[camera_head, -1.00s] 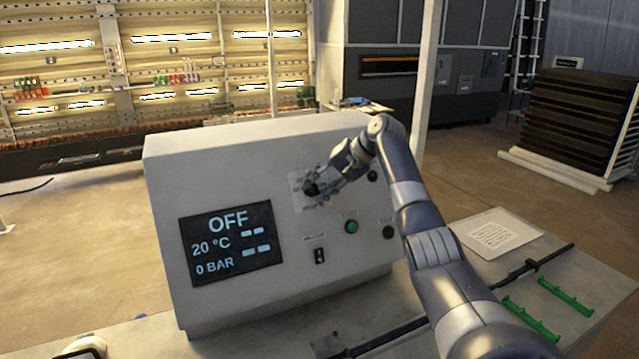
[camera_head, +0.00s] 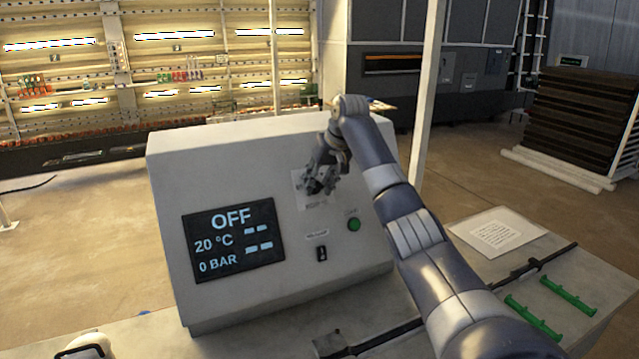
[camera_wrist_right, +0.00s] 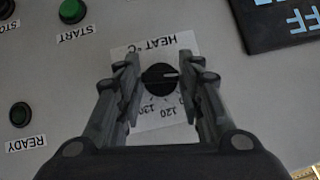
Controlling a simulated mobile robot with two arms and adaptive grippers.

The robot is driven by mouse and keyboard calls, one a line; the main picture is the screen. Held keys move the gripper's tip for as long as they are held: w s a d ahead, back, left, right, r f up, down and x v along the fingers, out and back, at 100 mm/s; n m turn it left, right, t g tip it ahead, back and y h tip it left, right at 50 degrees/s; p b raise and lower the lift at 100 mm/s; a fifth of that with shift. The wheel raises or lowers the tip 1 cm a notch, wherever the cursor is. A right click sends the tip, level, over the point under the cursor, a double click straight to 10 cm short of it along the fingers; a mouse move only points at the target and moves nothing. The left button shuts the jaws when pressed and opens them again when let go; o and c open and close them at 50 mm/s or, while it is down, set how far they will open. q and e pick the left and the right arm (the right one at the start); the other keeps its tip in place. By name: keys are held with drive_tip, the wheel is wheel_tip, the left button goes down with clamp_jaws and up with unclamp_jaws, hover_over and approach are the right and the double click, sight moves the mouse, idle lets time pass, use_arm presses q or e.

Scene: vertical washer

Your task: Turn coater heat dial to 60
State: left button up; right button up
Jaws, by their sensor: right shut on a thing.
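The coater's heat dial (camera_wrist_right: 157,80) is a round black knob on a white "HEAT °C" label (camera_wrist_right: 148,120). In the right wrist view its pale mark points right. Numbers including 120 and 130 show below it; others are hidden by the fingers. My right gripper (camera_head: 318,188) is at the dial on the sloped panel, its fingers (camera_wrist_right: 158,78) closed on either side of it. In the head view the gripper hides the dial. The display (camera_head: 234,240) reads OFF, 20 °C and 0 BAR. My left gripper is not seen.
A green START button (camera_wrist_right: 71,10) and a dark READY button (camera_wrist_right: 20,114) are beside the dial. A black switch (camera_head: 322,254) is below it. A paper sheet (camera_head: 497,233) and green handles (camera_head: 566,296) lie on the table to the right.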

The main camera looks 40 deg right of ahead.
drive_tip(key=shift+f, duration=0.15)
idle(0.3)
drive_tip(key=o, duration=0.9)
drive_tip(key=shift+o, duration=0.8)
drive_tip(key=v, duration=1.2)
